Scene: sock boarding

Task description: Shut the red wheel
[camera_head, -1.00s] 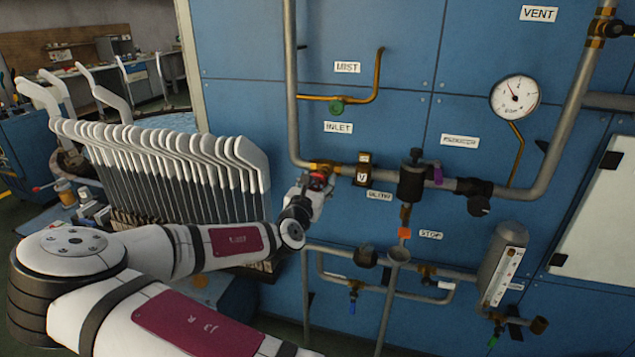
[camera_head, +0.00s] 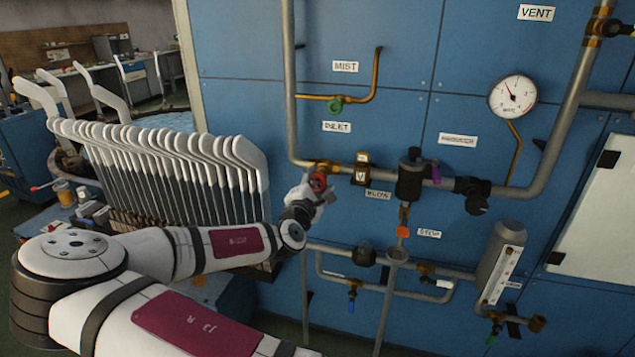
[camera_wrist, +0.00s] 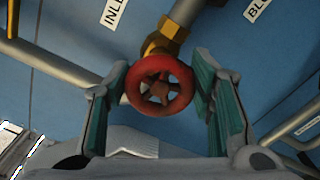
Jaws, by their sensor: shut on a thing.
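The red wheel (camera_wrist: 160,70) is a small round handwheel on a brass valve (camera_wrist: 165,38) below the INLET label. It also shows in the head view (camera_head: 318,182), partly covered by my gripper (camera_head: 312,195). In the wrist view, the two teal-padded fingers of my gripper (camera_wrist: 162,88) stand on either side of the wheel. They are closed on its left and right rim. The wheel's open spoked face points toward the wrist camera. Whether it is fully turned cannot be told.
A blue panel (camera_head: 390,70) carries pipes, a pressure gauge (camera_head: 513,96) and a green knob (camera_head: 335,105) on the MIST line. A black-bodied valve (camera_head: 411,175) stands right of the wheel. A rack of white-topped sock boards (camera_head: 190,165) is close on the left.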

